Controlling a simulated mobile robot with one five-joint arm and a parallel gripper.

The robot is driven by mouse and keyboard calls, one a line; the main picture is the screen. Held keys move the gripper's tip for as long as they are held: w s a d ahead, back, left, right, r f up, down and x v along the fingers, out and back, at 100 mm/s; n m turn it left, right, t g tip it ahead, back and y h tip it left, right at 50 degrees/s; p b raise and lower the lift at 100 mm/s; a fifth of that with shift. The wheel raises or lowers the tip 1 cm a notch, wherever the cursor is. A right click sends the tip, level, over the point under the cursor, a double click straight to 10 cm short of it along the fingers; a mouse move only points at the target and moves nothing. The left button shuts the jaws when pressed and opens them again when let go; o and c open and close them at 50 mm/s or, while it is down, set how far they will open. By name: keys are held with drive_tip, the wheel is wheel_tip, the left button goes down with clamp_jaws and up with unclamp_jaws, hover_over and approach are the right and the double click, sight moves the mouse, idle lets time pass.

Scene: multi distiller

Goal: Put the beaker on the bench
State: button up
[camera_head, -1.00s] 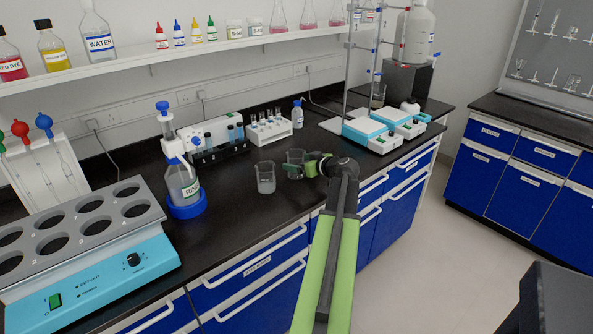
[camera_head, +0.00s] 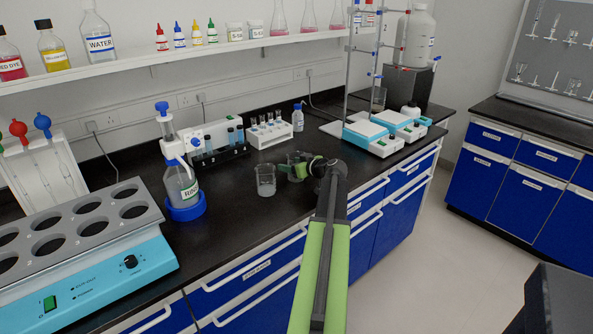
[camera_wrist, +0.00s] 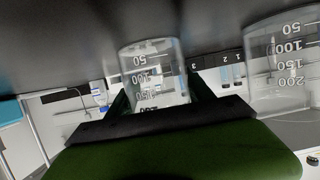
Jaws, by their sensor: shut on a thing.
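A clear beaker (camera_head: 295,159) is between the fingers of my gripper (camera_head: 299,168), just above or on the black bench (camera_head: 240,222); I cannot tell whether its base touches. In the wrist view, which looks upside down, this beaker (camera_wrist: 154,72) sits between the dark fingers, with its scale facing the camera. My gripper is shut on it, and my wrist and fingers hide part of it in the head view. A second beaker (camera_head: 266,182) with whitish contents stands on the bench just left of my gripper. It also shows at the right of the wrist view (camera_wrist: 280,70).
A tube rack (camera_head: 270,132) is behind. Hotplate stirrers (camera_head: 372,138) stand to the right. The bench front near my gripper is clear.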

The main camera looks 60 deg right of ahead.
drive_tip(key=c, duration=0.6)
drive_tip(key=shift+r+p, duration=0.3)
drive_tip(key=shift+c, duration=0.2)
drive_tip(key=r+p, duration=0.4)
drive_tip(key=shift+s+d+r+p, duration=0.15)
drive_tip(key=shift+s+r+p, duration=0.05)
drive_tip(key=shift+r+p, duration=0.15)
drive_tip(key=s+d+r+p, duration=0.4)
drive_tip(key=s+r+p, duration=0.1)
drive_tip(key=s, duration=0.5)
drive_tip(key=shift+d+r+p, duration=0.35)
